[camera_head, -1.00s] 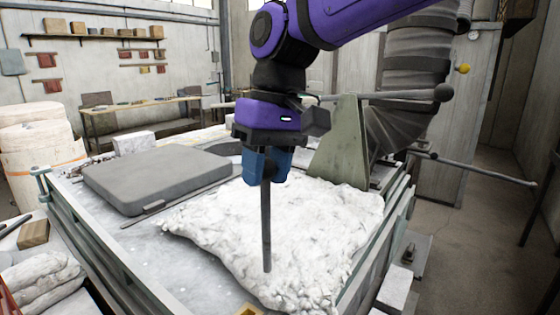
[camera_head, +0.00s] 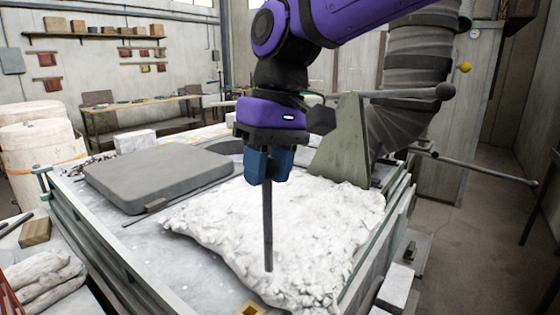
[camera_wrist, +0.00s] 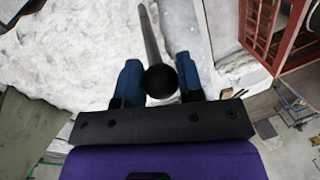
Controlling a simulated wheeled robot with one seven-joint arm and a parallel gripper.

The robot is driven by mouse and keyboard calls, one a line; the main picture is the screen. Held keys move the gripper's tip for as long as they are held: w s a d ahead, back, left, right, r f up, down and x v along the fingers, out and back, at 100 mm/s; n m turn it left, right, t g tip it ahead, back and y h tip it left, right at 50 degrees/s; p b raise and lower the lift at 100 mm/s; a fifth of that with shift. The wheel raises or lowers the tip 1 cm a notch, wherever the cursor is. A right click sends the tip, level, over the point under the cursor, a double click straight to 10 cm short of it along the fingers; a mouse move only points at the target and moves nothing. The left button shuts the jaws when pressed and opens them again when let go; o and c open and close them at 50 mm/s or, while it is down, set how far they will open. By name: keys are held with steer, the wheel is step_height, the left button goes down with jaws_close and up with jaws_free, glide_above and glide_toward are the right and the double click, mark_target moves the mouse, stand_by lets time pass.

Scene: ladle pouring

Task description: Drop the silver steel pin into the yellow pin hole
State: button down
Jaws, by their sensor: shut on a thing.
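My gripper (camera_head: 268,165) has blue fingers and is shut on the steel pin (camera_head: 267,228), a long dark grey rod. The pin hangs close to upright, its lower end in front of the white blanket in the head view. In the wrist view the pin (camera_wrist: 150,35) runs away from between the blue fingers (camera_wrist: 157,82), with its dark round knob end nearest the camera. The yellow pin hole (camera_head: 250,309) shows as a yellow-edged square with a dark middle at the bottom edge of the head view, below and left of the pin's tip. It is partly cut off.
A lumpy white blanket (camera_head: 215,215) covers the table's middle and right. A grey slab (camera_head: 155,177) lies at the left. A green upright plate (camera_head: 342,145) stands behind right of the gripper. A red frame (camera_wrist: 278,35) shows in the wrist view.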

steer(key=s+a+n+h, duration=0.1)
steer(key=s+a+n, duration=0.25)
steer(key=n, duration=0.25)
step_height(320, 180, down, 15)
steer(key=shift+s+d+g, duration=0.25)
steer(key=shift+s+g, duration=0.05)
stand_by(2.0)
stand_by(0.4)
steer(key=c, duration=0.7)
jaws_free()
steer(key=r, duration=0.3)
steer(key=w+r, duration=0.1)
steer(key=r, duration=0.3)
steer(key=w+d+r, duration=0.1)
steer(key=r, duration=0.2)
steer(key=shift+r, duration=0.35)
